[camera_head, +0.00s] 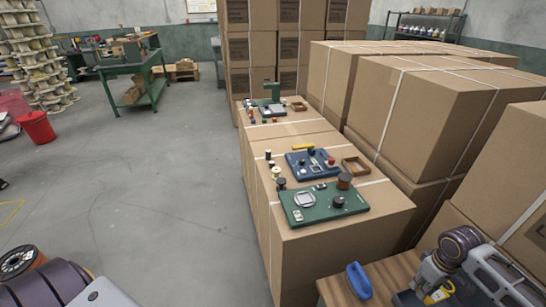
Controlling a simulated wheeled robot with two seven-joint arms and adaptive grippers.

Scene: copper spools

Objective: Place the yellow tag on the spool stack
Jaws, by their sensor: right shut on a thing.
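My right gripper (428,292) is low at the right, over the edge of a wooden surface, and partly cut off by the frame. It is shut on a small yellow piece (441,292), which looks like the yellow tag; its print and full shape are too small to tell. A tall stack of pale spools (38,65) stands on the floor at the far left. I cannot tell for sure which of these is the task's stack. My left arm enters at the lower left; its gripper is out of frame.
A blue object (358,281) lies on the wooden surface (334,291) left of my right gripper. Cartons ahead carry a green board (316,215), a blue board (299,172) and small parts. Large cartons (425,115) block the right.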

